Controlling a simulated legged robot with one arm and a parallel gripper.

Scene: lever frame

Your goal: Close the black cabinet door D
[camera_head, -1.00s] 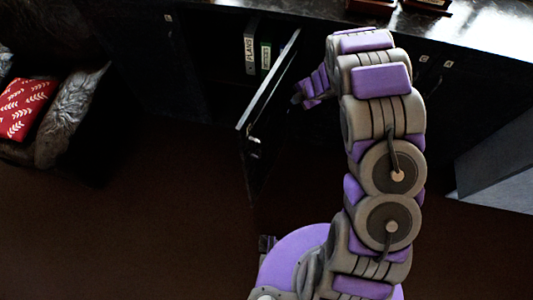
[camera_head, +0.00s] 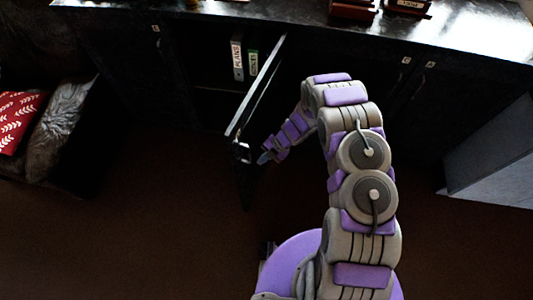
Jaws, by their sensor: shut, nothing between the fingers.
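The black cabinet door (camera_head: 262,82) stands wide open, swung out from the dark cabinet (camera_head: 110,28) toward me. Its light top edge runs from the cabinet front down to its free end. A small handle shows near the free end. My gripper (camera_head: 264,157) is shut and empty, just right of the door's free end. I cannot tell whether it touches the door. Upright binders (camera_head: 237,60) show on a shelf in the open compartment behind the door.
Other closed doors with small labels (camera_head: 407,60) are to the right. Red-brown items (camera_head: 352,10) stand on the cabinet top. A grey block (camera_head: 490,165) is at the right. A seat with a red cushion (camera_head: 18,118) and fur (camera_head: 62,125) is at the left. The brown floor (camera_head: 120,230) is clear.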

